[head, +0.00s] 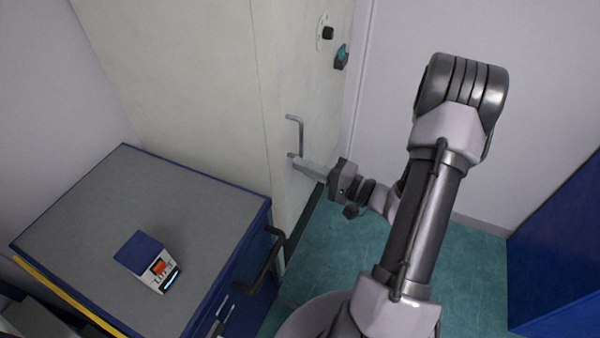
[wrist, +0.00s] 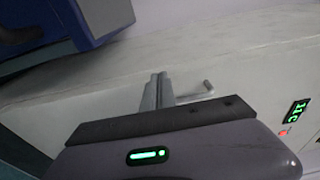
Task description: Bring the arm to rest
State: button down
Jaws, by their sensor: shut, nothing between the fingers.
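My arm reaches from the lower right of the head view toward a tall pale cabinet (head: 190,60). My gripper (head: 296,161) is shut and empty, its fingertips beside the lower end of the cabinet's grey bar handle (head: 301,132). I cannot tell whether they touch it. In the wrist view the closed fingers (wrist: 158,88) point at the pale cabinet face (wrist: 60,100). Part of the handle (wrist: 208,88) shows just right of them; the rest is hidden.
A blue bench with a grey top (head: 85,205) stands at left, bearing a small blue-and-white device (head: 150,262). A dark handle (head: 262,262) juts from its side. A blue unit (head: 560,250) stands at right. A green display (wrist: 299,108) glows on the cabinet.

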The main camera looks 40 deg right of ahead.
jog(key=s+a+r+n+g+y, duration=0.1)
jog(key=s+a+r+n+g, duration=0.2)
jog(key=s+a+g, duration=0.35)
jog(key=s+a+r+n+g+y+p, duration=0.1)
jog(key=s+a+r+n+g, duration=0.2)
jog(key=a, duration=0.6)
jog(key=s+a+r+n+g+y, duration=0.1)
jog(key=s+a+r+n+g, duration=0.2)
jog(key=a+g, duration=0.4)
jog(key=s+r+t+h, duration=0.3)
jog(key=r+t+h, duration=0.3)
jog(key=r+h, duration=0.1)
jog(key=shift+d+r+h, duration=0.15)
jog(key=shift+d+h, duration=0.25)
jog(key=shift+h, duration=0.4)
